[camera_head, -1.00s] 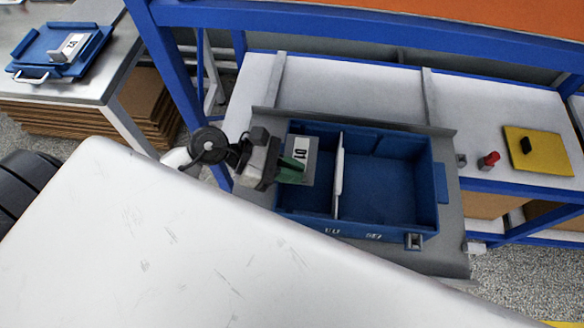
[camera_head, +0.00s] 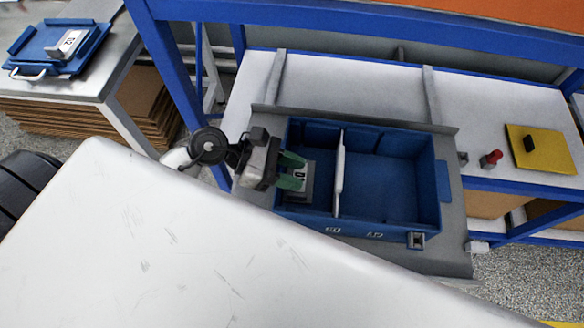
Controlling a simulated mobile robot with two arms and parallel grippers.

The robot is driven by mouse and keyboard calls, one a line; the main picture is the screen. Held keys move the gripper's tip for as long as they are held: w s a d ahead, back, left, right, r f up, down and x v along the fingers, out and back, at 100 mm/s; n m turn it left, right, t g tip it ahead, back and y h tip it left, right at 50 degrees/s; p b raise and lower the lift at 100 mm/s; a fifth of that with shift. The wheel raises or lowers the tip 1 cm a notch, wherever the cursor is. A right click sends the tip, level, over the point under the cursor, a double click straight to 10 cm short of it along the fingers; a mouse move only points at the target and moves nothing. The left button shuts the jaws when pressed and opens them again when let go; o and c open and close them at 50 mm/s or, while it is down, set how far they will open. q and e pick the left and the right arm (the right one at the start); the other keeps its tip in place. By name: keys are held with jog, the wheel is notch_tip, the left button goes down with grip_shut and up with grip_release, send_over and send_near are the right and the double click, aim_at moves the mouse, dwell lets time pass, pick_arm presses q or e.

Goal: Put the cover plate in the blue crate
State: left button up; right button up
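The blue crate (camera_head: 440,205) has a white divider (camera_head: 340,175) that splits it into a left and a right compartment. My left gripper (camera_head: 291,172) is over the left compartment, with its green fingers spread apart. A grey-white block marked with a label (camera_head: 301,178) is at the fingers, low in that compartment. The fingers hide part of it. The right compartment looks empty. A yellow plate with a black knob (camera_head: 552,150), which looks like the cover plate, lies flat on the white shelf at the right, away from the gripper. My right gripper is not in view.
A red knob (camera_head: 491,159) stands between crate and yellow plate. The crate rests on a grey tray (camera_head: 450,255). A blue tray with a labelled block (camera_head: 68,44) is on the left table. A blue frame beam (camera_head: 330,18) crosses above the shelf.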

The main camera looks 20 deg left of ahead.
pick_arm(q)
jog(key=v, duration=1.2)
jog(key=shift+r, duration=0.5)
jog(key=shift+a, duration=0.15)
